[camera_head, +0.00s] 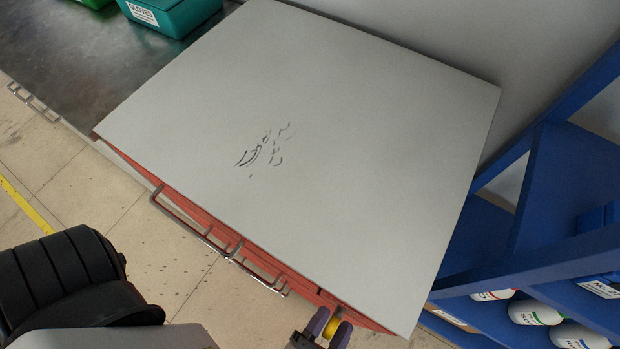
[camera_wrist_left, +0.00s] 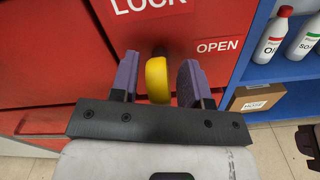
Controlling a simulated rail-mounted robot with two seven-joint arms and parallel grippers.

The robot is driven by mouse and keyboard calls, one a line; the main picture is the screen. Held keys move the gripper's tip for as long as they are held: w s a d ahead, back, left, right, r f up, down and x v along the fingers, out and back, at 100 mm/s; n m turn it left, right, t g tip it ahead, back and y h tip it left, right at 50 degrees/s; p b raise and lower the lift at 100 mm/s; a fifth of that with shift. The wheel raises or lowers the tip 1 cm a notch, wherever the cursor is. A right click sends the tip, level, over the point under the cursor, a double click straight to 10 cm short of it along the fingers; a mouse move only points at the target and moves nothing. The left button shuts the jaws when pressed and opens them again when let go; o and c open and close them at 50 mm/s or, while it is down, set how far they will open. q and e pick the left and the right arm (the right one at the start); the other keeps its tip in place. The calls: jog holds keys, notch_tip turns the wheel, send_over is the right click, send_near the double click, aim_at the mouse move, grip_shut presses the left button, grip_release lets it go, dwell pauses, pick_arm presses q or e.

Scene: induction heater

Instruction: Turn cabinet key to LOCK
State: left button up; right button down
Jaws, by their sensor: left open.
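The red cabinet (camera_wrist_left: 50,50) fills much of the left wrist view. A yellow key (camera_wrist_left: 157,80) sticks out of its front on a dark stem, its flat grip upright in that view. A LOCK label (camera_wrist_left: 150,5) is above the key and an OPEN label (camera_wrist_left: 218,46) is to its right. My left gripper (camera_wrist_left: 158,82) is open, with one purple finger on each side of the key; a small gap shows at each side. In the head view the left gripper (camera_head: 322,328) is at the cabinet's front edge, around the yellow key (camera_head: 332,327).
The cabinet's grey top (camera_head: 380,130) overhangs the front, with metal handles (camera_head: 205,237) to the left of the key. A blue shelf (camera_head: 560,180) with several bottles stands close on the right. A teal gloves box (camera_head: 170,12) sits at the back left.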

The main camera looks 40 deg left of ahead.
pick_arm(q)
jog(key=m+p, duration=0.1)
jog(key=m, duration=0.2)
jog(key=shift+r, duration=0.15)
jog(key=m, duration=0.6)
jog(key=shift+f+m, duration=0.2)
jog(key=shift+m, duration=0.1)
jog(key=m+b, duration=0.1)
jog(key=m, duration=0.3)
jog(key=shift+f, duration=0.1)
jog(key=p+v, duration=0.2)
jog(key=v, duration=1.1)
jog(key=w+r+m+g+h+p, duration=0.2)
jog(key=w+r+m+h+p, duration=0.45)
jog(key=r+m+p, duration=0.35)
jog(key=w+r+m+g+h+p, duration=0.2)
jog(key=w+r+m+h+p, duration=0.55)
jog(key=p, duration=0.45)
jog(key=a+r+m+g+y+p, duration=0.3)
jog(key=a+r+p, duration=0.3)
jog(key=a+p, duration=0.2)
jog(key=w+a+r+m+g+y+p, duration=0.1)
jog(key=a+r+m+g+y+p, duration=0.2)
jog(key=a+p, duration=0.6)
jog(key=shift+a+r+g+y+p, duration=0.3)
jog(key=shift+r+g+y+p, duration=0.3)
jog(key=shift+r+g, duration=0.6)
pick_arm(e)
notch_tip(320, 180, up, 43)
